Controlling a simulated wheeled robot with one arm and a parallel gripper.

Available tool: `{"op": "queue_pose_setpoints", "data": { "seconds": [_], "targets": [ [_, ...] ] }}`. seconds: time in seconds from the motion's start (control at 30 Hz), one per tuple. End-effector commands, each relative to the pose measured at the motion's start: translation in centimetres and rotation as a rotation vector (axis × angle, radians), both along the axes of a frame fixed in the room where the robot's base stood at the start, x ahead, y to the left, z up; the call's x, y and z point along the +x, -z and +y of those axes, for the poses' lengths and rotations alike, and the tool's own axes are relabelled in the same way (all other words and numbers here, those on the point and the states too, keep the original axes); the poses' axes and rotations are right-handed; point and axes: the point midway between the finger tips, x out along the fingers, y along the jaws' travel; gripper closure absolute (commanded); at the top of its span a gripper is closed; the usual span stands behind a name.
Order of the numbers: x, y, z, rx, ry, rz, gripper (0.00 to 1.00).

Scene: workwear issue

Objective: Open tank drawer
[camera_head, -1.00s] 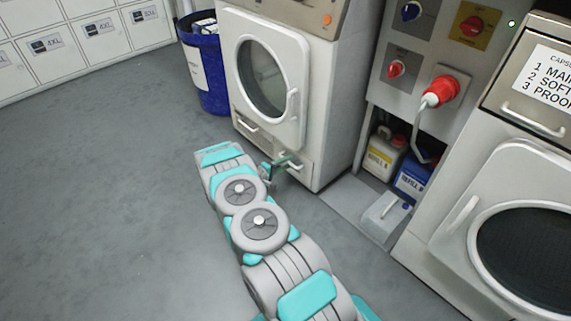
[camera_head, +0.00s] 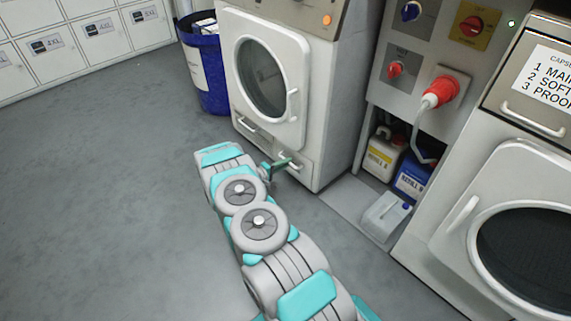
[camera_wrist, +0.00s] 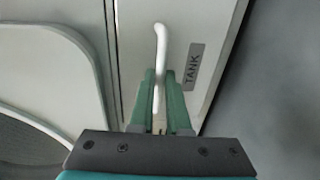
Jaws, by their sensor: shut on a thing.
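The tank drawer (camera_wrist: 203,28) has a pale front with a grey label reading TANK and a white bar handle (camera_wrist: 161,45). In the head view the drawer (camera_head: 300,178) is at the lower right of the left machine's front, and looks flush with it. My gripper (camera_wrist: 164,85) has green fingers, one on each side of the handle, and is shut on it. The handle's upper part in the wrist view stands clear of the fingers; the lower part is between them. In the head view my gripper (camera_head: 282,163) is small at the drawer.
The machine's round door (camera_head: 265,75) is above the drawer. A second handled drawer (camera_head: 250,130) is to its left. A blue bin (camera_head: 208,70) stands left of the machine. The floor at left is clear.

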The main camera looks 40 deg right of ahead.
Motion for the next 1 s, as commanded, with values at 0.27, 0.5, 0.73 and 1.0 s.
{"op": "queue_pose_setpoints", "data": {
  "seconds": [0.27, 0.5, 0.73, 1.0],
  "targets": [
    [-0.01, 0.01, 0.00, 0.000, 0.000, 0.000, 1.00],
    [-0.01, 0.01, 0.00, 0.000, 0.000, 0.000, 1.00],
    [-0.01, 0.01, 0.00, 0.000, 0.000, 0.000, 1.00],
    [-0.01, 0.04, 0.76, 0.000, -0.001, 0.000, 1.00]
  ]
}}
